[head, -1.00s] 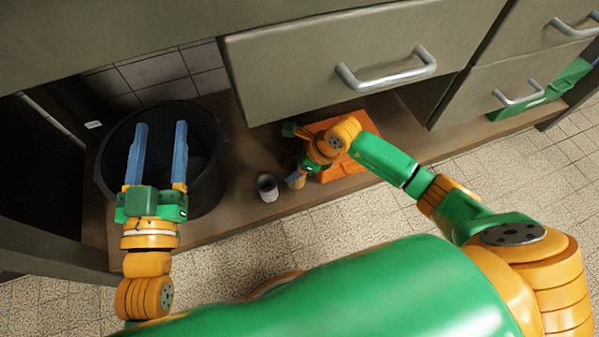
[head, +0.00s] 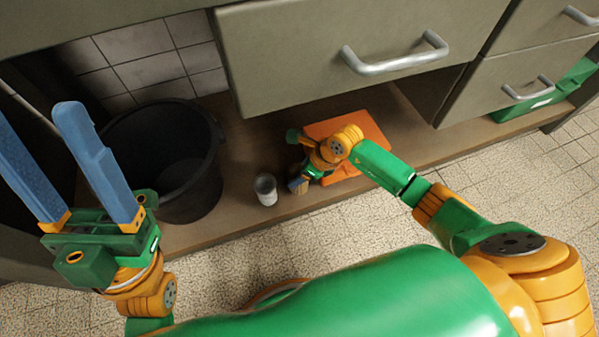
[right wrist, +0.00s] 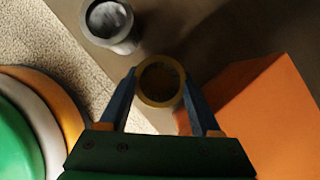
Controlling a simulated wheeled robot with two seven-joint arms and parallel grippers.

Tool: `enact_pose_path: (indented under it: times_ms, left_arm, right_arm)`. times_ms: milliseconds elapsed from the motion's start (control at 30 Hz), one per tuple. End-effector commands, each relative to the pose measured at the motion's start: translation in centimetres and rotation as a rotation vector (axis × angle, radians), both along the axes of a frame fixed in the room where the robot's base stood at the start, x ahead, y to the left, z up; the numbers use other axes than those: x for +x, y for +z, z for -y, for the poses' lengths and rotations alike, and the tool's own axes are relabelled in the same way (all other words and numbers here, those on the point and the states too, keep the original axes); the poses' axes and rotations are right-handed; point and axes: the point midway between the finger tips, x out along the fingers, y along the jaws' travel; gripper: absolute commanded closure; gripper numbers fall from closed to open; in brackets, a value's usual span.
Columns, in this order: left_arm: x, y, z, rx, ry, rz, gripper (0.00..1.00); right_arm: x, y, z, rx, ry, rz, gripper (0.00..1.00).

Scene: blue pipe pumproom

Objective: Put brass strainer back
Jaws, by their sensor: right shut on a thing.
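The brass strainer (right wrist: 160,80), a round ring-like piece with a dark hollow middle, sits between the blue fingers of my right gripper (right wrist: 159,78) in the right wrist view. My right gripper is shut on it. In the head view, the right gripper (head: 299,185) is low over the brown shelf, and the strainer is small and partly hidden there. I cannot tell whether the strainer touches the shelf. My left gripper (head: 36,115) is open and empty at the far left, its blue fingers wide apart.
A grey cup (head: 265,189) stands just left of the right gripper; it also shows in the right wrist view (right wrist: 109,24). An orange box (head: 349,135) lies to the right. A black bucket (head: 165,160) stands on the shelf (head: 237,205) at left. A drawer with a handle (head: 395,58) overhangs.

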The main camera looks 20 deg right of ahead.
Motion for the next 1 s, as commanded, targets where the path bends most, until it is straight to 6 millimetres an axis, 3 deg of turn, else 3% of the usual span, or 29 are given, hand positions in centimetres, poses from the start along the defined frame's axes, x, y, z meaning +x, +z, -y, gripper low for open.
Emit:
enact_pose_path:
  times_ms: [100, 133, 233, 633, 767, 1000]
  left_arm:
    - [0.0, -0.2, 0.0, -0.001, 0.0, 0.005, 0.39]
    - [0.0, -0.1, 0.0, -0.002, 0.0, 0.007, 0.39]
    - [0.0, 0.0, 0.0, -0.003, 0.0, 0.005, 0.39]
    - [0.7, 0.0, 0.1, 0.011, 0.004, -0.036, 0.39]
    - [2.9, -0.8, 0.5, 0.044, 0.018, -0.165, 0.39]
    - [7.6, -4.3, 1.0, 0.124, 0.048, -0.479, 0.39]
  right_arm:
    - [0.0, -0.2, 0.0, 0.0, 0.0, 0.0, 0.96]
    - [0.0, -0.3, 0.0, 0.0, 0.0, 0.0, 0.33]
    - [0.0, -0.2, 0.0, 0.0, 0.0, 0.0, 0.06]
    - [-0.1, 0.4, 0.1, -0.001, 0.0, -0.001, 0.06]
    - [-0.4, 1.4, 0.5, -0.002, 0.0, 0.0, 0.06]
    - [-1.0, 3.3, 1.1, -0.001, 0.0, -0.001, 0.06]
